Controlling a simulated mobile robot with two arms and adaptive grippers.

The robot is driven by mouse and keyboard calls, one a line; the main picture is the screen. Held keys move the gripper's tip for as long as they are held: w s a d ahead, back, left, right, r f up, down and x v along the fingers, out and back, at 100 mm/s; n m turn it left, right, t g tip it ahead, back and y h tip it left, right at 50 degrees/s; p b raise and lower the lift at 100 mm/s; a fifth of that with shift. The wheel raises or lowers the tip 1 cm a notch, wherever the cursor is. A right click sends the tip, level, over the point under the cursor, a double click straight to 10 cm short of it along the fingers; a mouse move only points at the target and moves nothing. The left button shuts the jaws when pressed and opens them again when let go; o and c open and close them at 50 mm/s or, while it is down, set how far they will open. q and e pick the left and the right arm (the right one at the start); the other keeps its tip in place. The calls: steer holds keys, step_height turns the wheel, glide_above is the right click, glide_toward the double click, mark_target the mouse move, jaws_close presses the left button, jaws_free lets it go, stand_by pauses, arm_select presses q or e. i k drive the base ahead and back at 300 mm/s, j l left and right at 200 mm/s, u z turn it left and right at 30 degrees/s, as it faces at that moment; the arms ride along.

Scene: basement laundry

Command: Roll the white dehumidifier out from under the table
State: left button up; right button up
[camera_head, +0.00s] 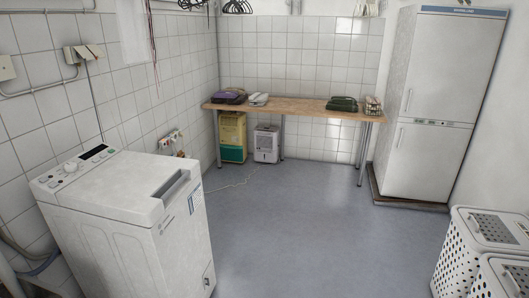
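The white dehumidifier (266,145) stands upright on the floor under the wooden table (300,109), toward the table's left end. It is beside a yellow and green box (232,137), which is on its left. A thin pale cord runs from near the dehumidifier across the floor to the left, toward the wall. A table leg stands close to the dehumidifier's right side. Neither of my grippers shows in the head view.
A white washing machine (128,215) fills the left foreground. A tall white fridge (435,100) stands at the right on a low base. White laundry baskets (462,240) are at the lower right. The grey floor (315,220) between them is clear.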

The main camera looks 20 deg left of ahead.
mark_target(267, 138)
steer(key=i+u, duration=0.2)
steer(key=i, duration=0.45)
steer(key=i+u, duration=0.1)
steer(key=i, duration=1.65)
steer(key=i+l+u, duration=0.1)
steer(key=i+u, duration=0.2)
steer(key=i, duration=1.4)
